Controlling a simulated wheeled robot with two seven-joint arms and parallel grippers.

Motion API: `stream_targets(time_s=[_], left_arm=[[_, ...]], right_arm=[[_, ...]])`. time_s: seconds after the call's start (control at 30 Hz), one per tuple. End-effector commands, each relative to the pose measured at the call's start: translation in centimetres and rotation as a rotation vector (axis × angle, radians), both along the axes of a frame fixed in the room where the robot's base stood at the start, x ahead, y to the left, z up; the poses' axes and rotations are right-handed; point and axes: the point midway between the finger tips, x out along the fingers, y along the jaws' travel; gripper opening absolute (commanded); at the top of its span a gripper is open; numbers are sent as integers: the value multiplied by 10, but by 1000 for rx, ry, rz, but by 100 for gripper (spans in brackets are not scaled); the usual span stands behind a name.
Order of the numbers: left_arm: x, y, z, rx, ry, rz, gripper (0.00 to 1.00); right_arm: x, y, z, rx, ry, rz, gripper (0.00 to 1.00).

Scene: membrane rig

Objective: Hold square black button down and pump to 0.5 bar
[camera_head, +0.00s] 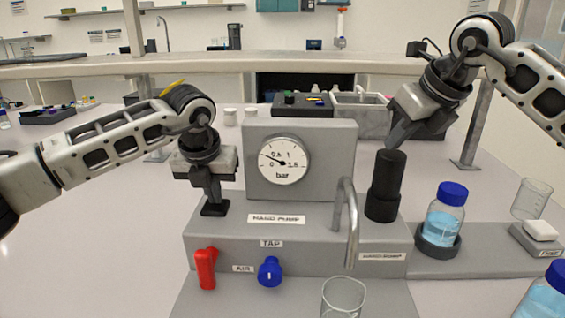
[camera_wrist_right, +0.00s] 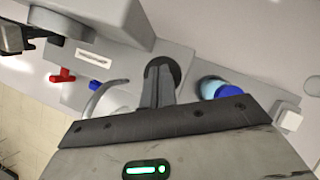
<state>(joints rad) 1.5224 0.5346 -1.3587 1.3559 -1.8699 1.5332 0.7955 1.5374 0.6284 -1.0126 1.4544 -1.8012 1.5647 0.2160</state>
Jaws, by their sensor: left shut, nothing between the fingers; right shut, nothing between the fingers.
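The pump rig is a grey block (camera_head: 340,235) with a "HAND PUMP" label. A small square black piece, seemingly the button (camera_head: 215,209), sits at its left end. My left gripper (camera_head: 213,198) is shut and points down onto it; contact looks likely, but the fingertips hide part of it. The round gauge (camera_head: 284,160) is marked in bar; its needle points to the upper left, apparently between 0 and 0.5. A tall black cylinder (camera_head: 385,188) stands at the right. My right gripper (camera_head: 394,142) is shut and empty, pointing down at its top. In the right wrist view the fingers (camera_wrist_right: 158,88) overlap the cylinder's dark top.
A red handle (camera_head: 206,268) and a blue tap knob (camera_head: 270,271) are on the front. A curved metal spout (camera_head: 349,215) stands above a glass beaker (camera_head: 343,298). A blue-capped bottle (camera_head: 445,215) stands right of the cylinder.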

Motion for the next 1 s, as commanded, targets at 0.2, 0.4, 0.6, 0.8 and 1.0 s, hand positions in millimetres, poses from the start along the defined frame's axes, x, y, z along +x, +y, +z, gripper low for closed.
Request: stream_targets(time_s=[0.2, 0.4, 0.6, 0.8, 1.0], left_arm=[[-3, -1, -7, 4, 16, -3, 0], [-3, -1, -7, 4, 16, -3, 0], [-3, -1, -7, 4, 16, -3, 0], [-3, -1, -7, 4, 16, -3, 0], [-3, -1, -7, 4, 17, -3, 0]], right_arm=[[0, 0, -9, -1, 2, 0, 0], [0, 0, -17, -1, 2, 0, 0], [0, 0, -24, -2, 3, 0, 0], [0, 0, -32, -3, 4, -1, 0], [0, -1, -39, -3, 5, -1, 0]])
